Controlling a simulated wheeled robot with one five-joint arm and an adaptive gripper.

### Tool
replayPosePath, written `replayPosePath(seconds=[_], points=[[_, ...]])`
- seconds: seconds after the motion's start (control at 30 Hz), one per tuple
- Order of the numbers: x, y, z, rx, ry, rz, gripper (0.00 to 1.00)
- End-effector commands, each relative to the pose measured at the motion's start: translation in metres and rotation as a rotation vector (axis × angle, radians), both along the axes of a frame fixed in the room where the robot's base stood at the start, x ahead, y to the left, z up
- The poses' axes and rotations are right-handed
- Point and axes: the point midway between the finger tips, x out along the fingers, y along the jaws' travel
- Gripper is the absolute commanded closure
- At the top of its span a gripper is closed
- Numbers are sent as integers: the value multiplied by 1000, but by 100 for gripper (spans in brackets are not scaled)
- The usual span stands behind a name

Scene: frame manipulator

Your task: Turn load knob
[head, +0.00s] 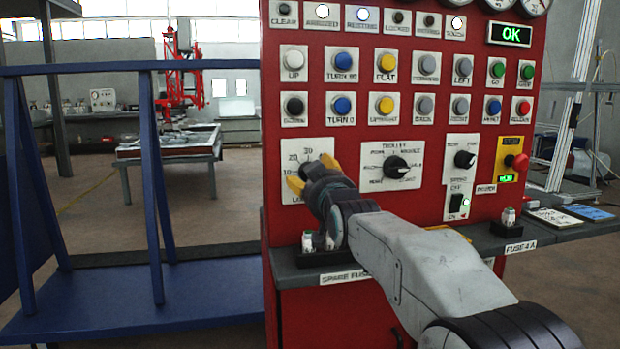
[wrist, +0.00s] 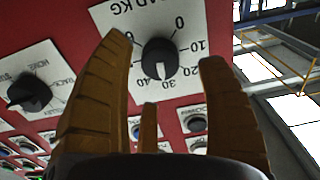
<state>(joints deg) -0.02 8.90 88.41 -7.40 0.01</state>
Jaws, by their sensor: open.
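The load knob (wrist: 160,60) is a round black knob with a white pointer mark, on a white dial plate (wrist: 115,18) marked in KG. In the wrist view its pointer is toward the 30–40 side of the scale. In the head view the plate (head: 290,146) shows at the left of the red panel, with the knob largely hidden by my gripper (head: 312,172). My gripper is open, its yellow fingers spread to either side of the knob. In the wrist view the gripper (wrist: 165,50) looks empty, and I see no finger touching the knob.
The trolley knob (head: 397,167) is just right of the load plate. Button rows are above, and a red stop button (head: 516,162) is at the right. A ledge (head: 300,260) with fuses lies below my gripper. A blue frame (head: 150,180) stands at the left.

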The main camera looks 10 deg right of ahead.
Motion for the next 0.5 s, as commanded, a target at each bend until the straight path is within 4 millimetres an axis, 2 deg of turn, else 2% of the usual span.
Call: replayPosePath(seconds=[0.2,0.5], points=[[22,0,-1,0,1,0,32],[35,0,0,0,1,0,32]])
